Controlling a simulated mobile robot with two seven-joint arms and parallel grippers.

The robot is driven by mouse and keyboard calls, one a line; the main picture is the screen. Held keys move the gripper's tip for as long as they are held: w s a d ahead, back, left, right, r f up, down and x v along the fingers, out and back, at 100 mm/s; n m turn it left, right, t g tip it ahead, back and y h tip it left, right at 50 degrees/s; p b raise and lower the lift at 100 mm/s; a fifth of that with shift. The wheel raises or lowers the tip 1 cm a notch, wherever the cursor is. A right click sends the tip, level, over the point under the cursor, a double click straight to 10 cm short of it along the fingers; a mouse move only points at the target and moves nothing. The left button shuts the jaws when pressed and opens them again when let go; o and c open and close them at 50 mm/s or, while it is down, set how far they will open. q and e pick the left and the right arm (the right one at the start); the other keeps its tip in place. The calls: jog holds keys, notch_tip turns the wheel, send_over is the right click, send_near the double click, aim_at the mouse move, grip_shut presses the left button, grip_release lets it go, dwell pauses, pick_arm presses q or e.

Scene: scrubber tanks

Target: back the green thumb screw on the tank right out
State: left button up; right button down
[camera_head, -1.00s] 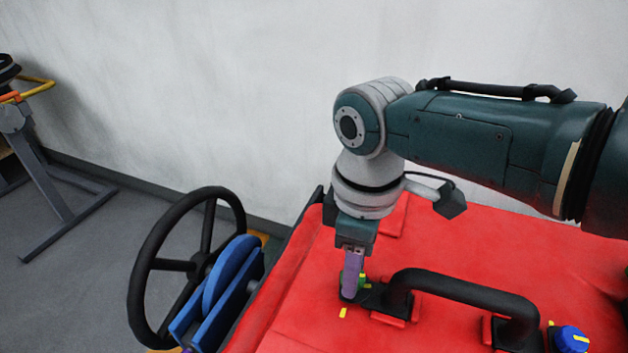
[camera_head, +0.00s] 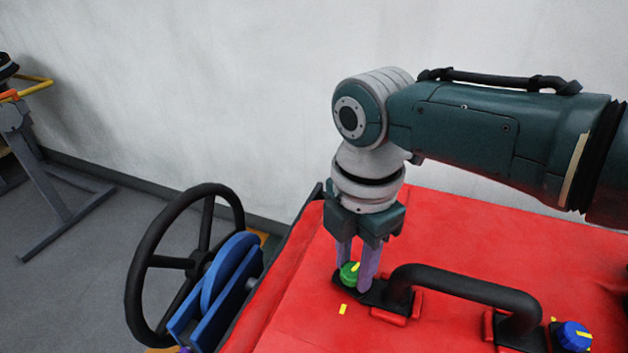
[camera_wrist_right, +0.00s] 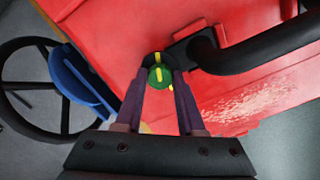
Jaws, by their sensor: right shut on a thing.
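The green thumb screw (camera_head: 350,274) with a yellow mark on its head sits on a black plate at the left end of the red tank (camera_head: 460,240). My right gripper (camera_head: 359,280) points down at it, with its purple fingers on either side of the head. In the right wrist view the green thumb screw (camera_wrist_right: 160,77) lies between the fingertips of the right gripper (camera_wrist_right: 160,80), which is shut on it. The screw's shaft is hidden. My left gripper does not show.
A black handle (camera_head: 465,287) rises from the tank just right of the screw. A blue knob (camera_head: 572,336) with a yellow mark is further right. A black handwheel (camera_head: 150,262) and a blue part (camera_head: 230,275) stand left of the tank.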

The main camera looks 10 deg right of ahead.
jog(key=n, duration=0.4)
jog(key=shift+d+f+n+b, duration=0.1)
jog(key=shift+f+n+b, duration=0.1)
jog(key=shift+n+b, duration=0.1)
jog(key=n, duration=0.3)
jog(key=shift+n+b, duration=0.35)
jog(key=shift+n, duration=0.05)
jog(key=n+b, duration=0.1)
jog(key=n, duration=0.4)
jog(key=n+b, duration=0.1)
jog(key=n, duration=0.2)
jog(key=shift+f, duration=0.1)
jog(key=shift+n+b, duration=0.5)
jog(key=n+b, duration=0.3)
jog(key=b, duration=0.3)
jog(key=shift+f+n+b, duration=0.15)
jog(key=shift+n+b, duration=0.2)
jog(key=shift+n, duration=0.05)
jog(key=shift+r+n+b, duration=0.2)
jog(key=shift+n+b, duration=0.1)
jog(key=shift+b, duration=0.35)
jog(key=shift+r, duration=0.1)
